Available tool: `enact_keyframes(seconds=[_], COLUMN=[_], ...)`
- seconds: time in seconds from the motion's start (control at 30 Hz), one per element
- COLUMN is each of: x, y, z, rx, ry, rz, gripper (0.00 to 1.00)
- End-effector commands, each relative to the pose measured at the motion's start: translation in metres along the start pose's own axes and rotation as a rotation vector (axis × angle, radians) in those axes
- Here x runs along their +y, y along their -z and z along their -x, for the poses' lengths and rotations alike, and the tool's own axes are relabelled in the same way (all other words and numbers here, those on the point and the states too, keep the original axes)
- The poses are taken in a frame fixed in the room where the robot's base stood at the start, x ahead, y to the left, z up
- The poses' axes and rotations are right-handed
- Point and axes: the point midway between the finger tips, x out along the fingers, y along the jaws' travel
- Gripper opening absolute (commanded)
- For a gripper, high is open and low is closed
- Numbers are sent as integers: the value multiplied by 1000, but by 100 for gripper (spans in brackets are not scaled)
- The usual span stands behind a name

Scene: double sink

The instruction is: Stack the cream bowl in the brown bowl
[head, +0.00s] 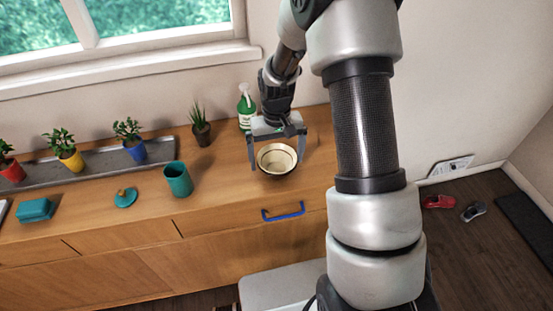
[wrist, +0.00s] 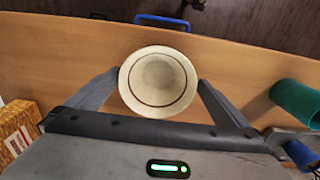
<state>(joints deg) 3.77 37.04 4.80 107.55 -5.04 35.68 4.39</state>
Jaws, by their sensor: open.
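The cream bowl (head: 277,157) sits upright near the middle of the wooden counter, and its pale inside with a thin brown ring fills the middle of the wrist view (wrist: 158,82). A dark edge shows around and below it in the head view; I cannot tell whether this is the brown bowl under it or shadow. No separate brown bowl is in sight. My gripper (head: 278,165) is open over the bowl, pointing down, with one finger on each side of it. In the wrist view the fingertips (wrist: 159,80) are close to the rim, and contact is unclear.
A teal cup (head: 178,179), a teal lidded piece (head: 125,197) and a teal box (head: 36,210) stand to the left. A green spray bottle (head: 246,108) and potted plants (head: 131,140) are behind.

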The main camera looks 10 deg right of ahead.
Motion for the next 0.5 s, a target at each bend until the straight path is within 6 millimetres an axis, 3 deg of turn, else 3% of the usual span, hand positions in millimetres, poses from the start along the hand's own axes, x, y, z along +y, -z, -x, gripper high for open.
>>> enact_keyframes(seconds=[0.3, 0.5], x=[0, 0], y=[2, 1], z=[68, 99], rx=[7, 3], ry=[0, 0], rz=[0, 0], gripper=[100, 100])
